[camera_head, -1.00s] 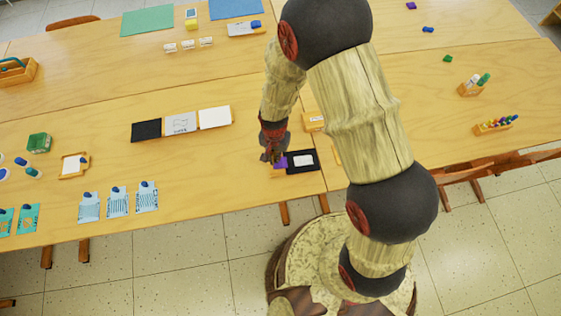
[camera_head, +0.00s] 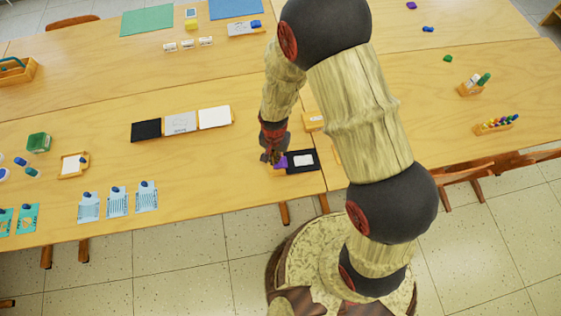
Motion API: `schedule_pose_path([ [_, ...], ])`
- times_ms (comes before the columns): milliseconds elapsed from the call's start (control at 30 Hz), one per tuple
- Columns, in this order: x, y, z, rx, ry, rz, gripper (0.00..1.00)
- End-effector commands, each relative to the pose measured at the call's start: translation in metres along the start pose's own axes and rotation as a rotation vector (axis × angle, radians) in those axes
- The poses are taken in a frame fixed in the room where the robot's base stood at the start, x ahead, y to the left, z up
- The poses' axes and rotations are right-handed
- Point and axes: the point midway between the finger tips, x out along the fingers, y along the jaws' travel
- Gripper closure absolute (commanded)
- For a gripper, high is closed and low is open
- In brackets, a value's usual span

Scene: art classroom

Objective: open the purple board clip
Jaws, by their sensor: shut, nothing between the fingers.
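The purple board clip (camera_head: 281,163) sits at the left end of a small black board (camera_head: 314,154) near the front edge of the table. A white card (camera_head: 303,160) lies on the black board. My gripper (camera_head: 272,159) points down at the clip's upper left side and partly hides it. The gripper is shut with nothing held. I cannot tell whether its fingertips touch the clip, or whether the clip is open or shut.
A wooden block (camera_head: 313,122) stands behind the board, close to my arm. A row with a black mat (camera_head: 146,130) and a white sheet (camera_head: 214,117) lies to the left. Blue-clipped cards (camera_head: 117,203) lie at the front left. The table between is clear.

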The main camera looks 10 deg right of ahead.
Motion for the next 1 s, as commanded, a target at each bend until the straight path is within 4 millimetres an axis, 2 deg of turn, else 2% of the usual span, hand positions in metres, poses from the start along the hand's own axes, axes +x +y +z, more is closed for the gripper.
schedule_pose_path([
  [1000,0.014,0.0,0.0,0.0,0.0,0.0,1.0],
])
